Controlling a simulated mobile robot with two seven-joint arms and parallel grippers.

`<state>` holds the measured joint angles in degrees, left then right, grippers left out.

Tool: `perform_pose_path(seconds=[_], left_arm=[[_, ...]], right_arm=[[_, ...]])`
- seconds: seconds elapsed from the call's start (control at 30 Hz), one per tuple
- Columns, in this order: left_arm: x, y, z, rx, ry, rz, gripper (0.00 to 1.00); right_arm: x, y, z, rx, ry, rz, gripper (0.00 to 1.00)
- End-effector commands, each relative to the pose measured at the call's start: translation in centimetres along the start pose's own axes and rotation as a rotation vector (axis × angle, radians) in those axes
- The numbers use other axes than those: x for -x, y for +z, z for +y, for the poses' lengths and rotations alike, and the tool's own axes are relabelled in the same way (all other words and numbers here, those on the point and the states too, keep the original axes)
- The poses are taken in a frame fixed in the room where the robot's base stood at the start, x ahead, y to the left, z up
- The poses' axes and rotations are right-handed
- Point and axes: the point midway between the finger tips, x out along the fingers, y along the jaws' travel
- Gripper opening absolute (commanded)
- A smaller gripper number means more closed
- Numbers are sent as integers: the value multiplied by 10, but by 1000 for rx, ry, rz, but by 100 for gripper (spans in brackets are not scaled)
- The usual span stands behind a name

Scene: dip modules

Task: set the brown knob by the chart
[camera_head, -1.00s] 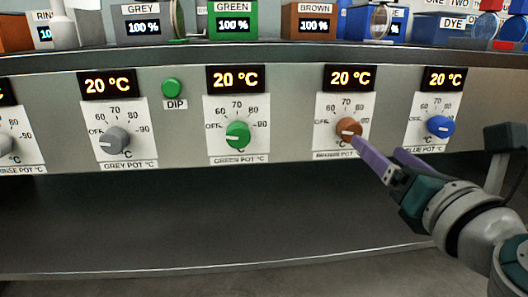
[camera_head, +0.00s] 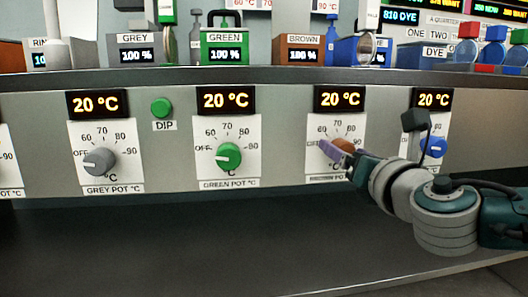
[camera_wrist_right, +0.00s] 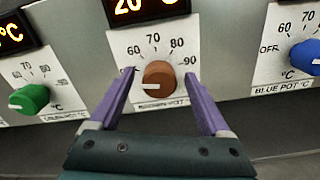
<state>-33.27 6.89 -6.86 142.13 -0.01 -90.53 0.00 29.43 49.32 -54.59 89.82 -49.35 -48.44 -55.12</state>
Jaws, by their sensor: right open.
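The brown knob (camera_head: 345,146) sits on its white dial plate on the panel, under a display reading 20 °C. In the wrist view the brown knob (camera_wrist_right: 158,78) has its white mark pointing left. My right gripper (camera_wrist_right: 159,74) is open, one purple finger on each side of the knob, with gaps showing. In the head view my right gripper (camera_head: 334,150) partly covers the knob and its plate. A white chart (camera_head: 325,5) on the back wall shows only its lower edge, with 90 °C readable. My left gripper is not in view.
The green knob (camera_head: 229,156) and grey knob (camera_head: 99,161) are to the left, the blue knob (camera_head: 435,147) to the right. A green DIP button (camera_head: 161,107) sits between the grey and green dials. Pots and boxes line the shelf above.

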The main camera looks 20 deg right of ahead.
Motion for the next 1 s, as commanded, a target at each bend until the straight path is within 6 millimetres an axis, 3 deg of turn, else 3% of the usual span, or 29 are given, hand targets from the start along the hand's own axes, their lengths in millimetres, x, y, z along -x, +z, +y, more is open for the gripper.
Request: perform_pose_path(seconds=[0.1, 0.8, 1.0], left_arm=[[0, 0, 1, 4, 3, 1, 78], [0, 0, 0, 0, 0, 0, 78], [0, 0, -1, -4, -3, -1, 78]], right_arm=[[0, 0, 0, 0, 0, 0, 77], [0, 0, 0, 1, -1, 0, 0], [0, 0, 0, -6, -1, 0, 0]])
